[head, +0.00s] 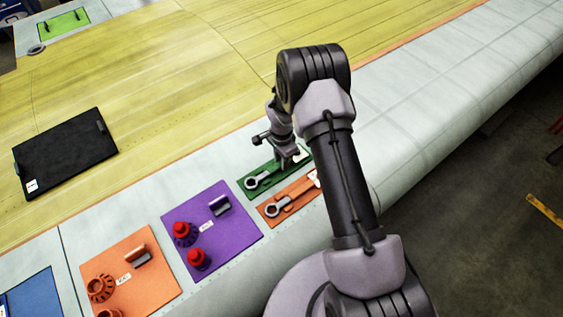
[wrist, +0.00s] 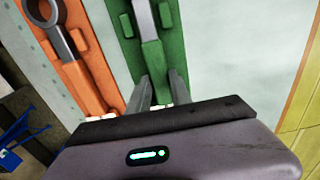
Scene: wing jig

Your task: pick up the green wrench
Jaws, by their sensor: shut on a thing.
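The green wrench (wrist: 152,55) has a grey shaft and a green handle. It lies along a green mat (wrist: 175,50) with raised green blocks. In the head view, the wrench's grey ring end (head: 252,183) shows at the left of that mat. My gripper (wrist: 159,88) has one finger on each side of the handle and is shut on it. In the head view my gripper (head: 288,160) is down over the mat's right part, and it partly hides the wrench. I cannot tell any gap between wrench and mat.
An orange mat (head: 290,200) with another wrench (head: 278,209) lies right beside the green one. A purple board (head: 225,235) with red knobs and an orange board (head: 130,265) are nearer. A black case (head: 65,153) lies at left. The pale wing edge (head: 440,90) is clear.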

